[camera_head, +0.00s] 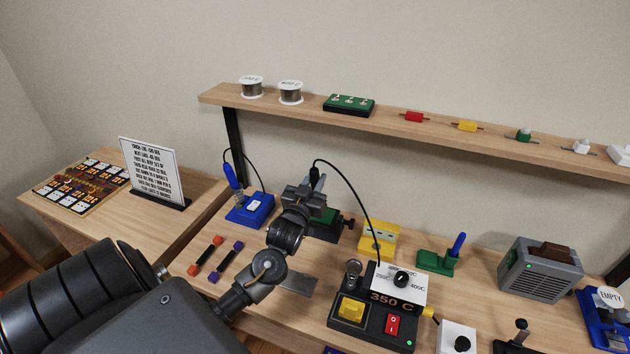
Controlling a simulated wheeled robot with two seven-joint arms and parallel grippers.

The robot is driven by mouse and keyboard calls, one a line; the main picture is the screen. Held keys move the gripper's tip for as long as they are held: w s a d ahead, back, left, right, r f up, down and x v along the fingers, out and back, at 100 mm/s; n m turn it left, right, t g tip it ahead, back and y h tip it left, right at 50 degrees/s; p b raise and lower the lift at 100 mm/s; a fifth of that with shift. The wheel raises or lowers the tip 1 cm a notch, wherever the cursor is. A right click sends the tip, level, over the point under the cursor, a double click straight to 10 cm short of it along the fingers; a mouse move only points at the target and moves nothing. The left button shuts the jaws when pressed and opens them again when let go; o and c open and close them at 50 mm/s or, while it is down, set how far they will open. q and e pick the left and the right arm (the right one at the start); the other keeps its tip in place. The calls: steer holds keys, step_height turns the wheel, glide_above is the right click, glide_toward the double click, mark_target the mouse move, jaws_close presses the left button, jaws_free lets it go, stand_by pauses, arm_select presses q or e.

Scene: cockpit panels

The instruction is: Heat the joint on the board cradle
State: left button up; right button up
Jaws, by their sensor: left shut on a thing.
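My left gripper (308,190) is over the back of the bench. It is shut on a dark soldering iron (315,175), whose black cord runs to the heating station (375,307). The station shows 350 C, with a lit red switch and a green light. The board cradle (327,232), dark with a green board, is just below and behind the gripper. My gripper and wrist hide part of it. The iron's tip is hidden, so I cannot tell whether it touches the joint. My right gripper is not in view.
A blue stand (250,210) with a blue-handled tool is left of the cradle. A yellow block (378,238) and a green stand (436,262) are to its right. A grey fan box (540,268) stands farther right. A shelf (390,116) with spools and parts runs above.

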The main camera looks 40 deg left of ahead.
mark_target(315, 168)
arm_select(q)
steer(key=shift+f+b, duration=0.35)
steer(key=shift+f, duration=0.3)
stand_by(0.5)
stand_by(0.9)
step_height(315, 168, up, 7)
steer(key=p, duration=0.7)
steer(key=shift+r, duration=0.1)
